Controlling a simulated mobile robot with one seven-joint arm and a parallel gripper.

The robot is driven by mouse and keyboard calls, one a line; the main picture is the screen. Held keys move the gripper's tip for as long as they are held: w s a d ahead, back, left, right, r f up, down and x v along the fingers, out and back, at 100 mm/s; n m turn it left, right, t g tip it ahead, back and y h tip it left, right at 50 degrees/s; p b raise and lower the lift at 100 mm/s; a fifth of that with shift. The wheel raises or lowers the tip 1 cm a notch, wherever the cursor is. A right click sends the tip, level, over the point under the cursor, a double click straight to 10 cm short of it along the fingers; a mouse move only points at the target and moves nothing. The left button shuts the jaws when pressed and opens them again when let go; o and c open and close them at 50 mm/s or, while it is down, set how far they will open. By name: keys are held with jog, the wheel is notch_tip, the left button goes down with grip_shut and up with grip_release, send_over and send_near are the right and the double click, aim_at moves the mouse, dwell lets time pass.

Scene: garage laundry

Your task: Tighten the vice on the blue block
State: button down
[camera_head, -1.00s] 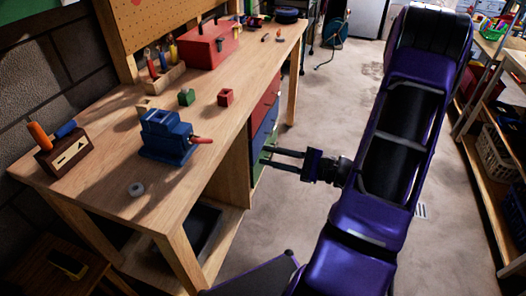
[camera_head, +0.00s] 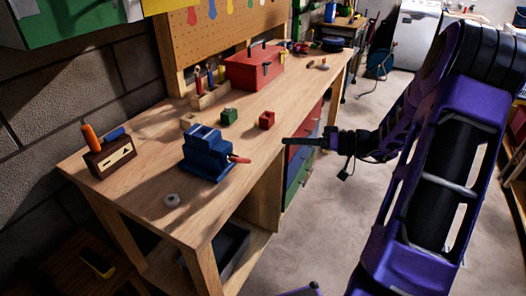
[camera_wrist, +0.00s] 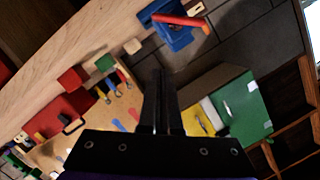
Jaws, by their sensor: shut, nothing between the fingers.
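The blue vice (camera_head: 205,160) stands on the near part of the wooden workbench (camera_head: 150,190). Its red handle (camera_head: 240,159) points right, toward the bench's front edge. A separate blue block cannot be told apart from the blue vice. In the wrist view the vice (camera_wrist: 182,38) is at the top, with the handle (camera_wrist: 178,20) across it. My gripper (camera_head: 286,140) is shut and empty, beside the bench's front edge, to the right of the handle and apart from it. Its fingers (camera_wrist: 161,75) point up toward the vice in the wrist view.
A green block (camera_head: 229,116) and a red block (camera_head: 267,120) sit behind the vice. A grey ring (camera_head: 172,200) lies in front of it. A wooden holder (camera_head: 110,158) stands left. A red toolbox (camera_head: 255,68) is farther back.

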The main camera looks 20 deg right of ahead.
send_over(250, 162)
jog(key=w+d, duration=0.1)
jog(key=d, duration=0.3)
jog(key=shift+w+a+f+p, duration=0.1)
jog(key=shift+f+p, duration=0.1)
jog(key=shift+f, duration=0.25)
jog(key=shift+w+a+f+p, duration=0.1)
jog(key=shift+f+p, duration=0.1)
jog(key=shift+f, duration=0.2)
jog(key=shift+s+a+f, duration=0.25)
jog(key=shift+a+f, duration=0.15)
jog(key=shift+f, duration=0.25)
jog(key=shift+s+a+f, duration=0.25)
jog(key=shift+a+f, duration=0.15)
jog(key=shift+f, duration=0.2)
jog(key=shift+s+a+f, duration=0.25)
jog(key=shift+f, duration=0.15)
jog(key=shift+s+a+f+m+b, duration=0.1)
jog(key=shift+f+m+b, duration=0.2)
jog(key=shift+f+b, duration=0.3)
jog(key=shift+s+f+m+b, duration=0.1)
jog(key=shift+f+m+b, duration=0.25)
jog(key=shift+b, duration=0.4)
jog(key=shift+a+f+m+y+b, duration=0.1)
jog(key=shift+m+y+b, duration=0.25)
jog(key=shift+b, duration=0.15)
jog(key=shift+s+a+b, duration=0.1)
jog(key=shift+s+b, duration=0.05)
jog(key=shift+b, duration=0.7)
